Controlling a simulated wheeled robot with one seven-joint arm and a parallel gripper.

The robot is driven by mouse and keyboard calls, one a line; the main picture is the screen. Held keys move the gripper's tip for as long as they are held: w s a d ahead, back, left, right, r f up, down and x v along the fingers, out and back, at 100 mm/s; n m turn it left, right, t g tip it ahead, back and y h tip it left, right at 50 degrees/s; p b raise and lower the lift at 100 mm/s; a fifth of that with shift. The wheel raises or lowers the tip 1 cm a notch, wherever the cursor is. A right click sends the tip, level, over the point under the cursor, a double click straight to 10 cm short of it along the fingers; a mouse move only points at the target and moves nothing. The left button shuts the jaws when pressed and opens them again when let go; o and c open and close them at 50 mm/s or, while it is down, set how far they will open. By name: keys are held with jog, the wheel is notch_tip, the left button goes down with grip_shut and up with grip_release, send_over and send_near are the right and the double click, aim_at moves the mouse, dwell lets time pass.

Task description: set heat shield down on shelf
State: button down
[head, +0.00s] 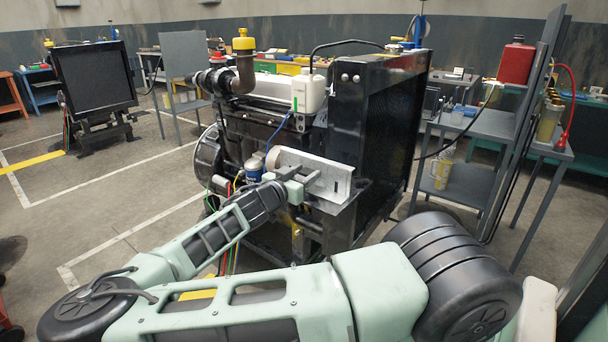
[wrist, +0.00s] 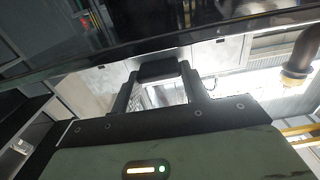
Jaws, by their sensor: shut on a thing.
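The heat shield (head: 332,182) is a pale silver bent metal plate with slots and a rounded left end. It is in front of the diesel engine (head: 270,122), left of the black radiator (head: 372,130). My gripper (head: 308,184) is shut on its near side. In the wrist view the two dark fingers of my gripper (wrist: 158,72) meet the bright metal of the heat shield (wrist: 105,82). I cannot tell whether the shield touches the engine. A grey shelf unit (head: 484,122) stands at the right, with an upper and a lower board.
The radiator lies between my gripper and the shelf unit. Open floor (head: 120,200) is at the left.

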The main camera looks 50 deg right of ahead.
jog(key=c, duration=0.7)
grip_release()
jog(key=shift+f, duration=0.15)
jog(key=shift+c, duration=0.2)
jog(key=shift+a, duration=0.1)
jog(key=s+a+b, duration=0.1)
jog(key=a+b, duration=0.2)
jog(key=a, duration=0.9)
jog(key=s+f+n+g+y, duration=0.3)
jog(key=s+f+y, duration=0.3)
jog(key=f, duration=0.4)
jog(key=s+a+f+n+g+y, duration=0.2)
jog(key=s+a+f+n+y, duration=0.25)
jog(key=s+a, duration=0.35)
jog(key=s+a+r+n+y, duration=0.2)
jog(key=a+r+n+y, duration=0.15)
jog(key=a, duration=0.35)
jog(key=s+a+r+n+y, duration=0.15)
jog(key=a+n, duration=0.25)
jog(key=a, duration=0.4)
jog(key=s+a+r+n+t+y, duration=0.3)
jog(key=s+a+r+n, duration=0.2)
jog(key=r+n, duration=0.4)
notch_tip(320, 180, up, 3)
jog(key=shift+a+f+n+t, duration=0.1)
jog(key=shift+a+n+t, duration=0.25)
jog(key=shift+a, duration=0.4)
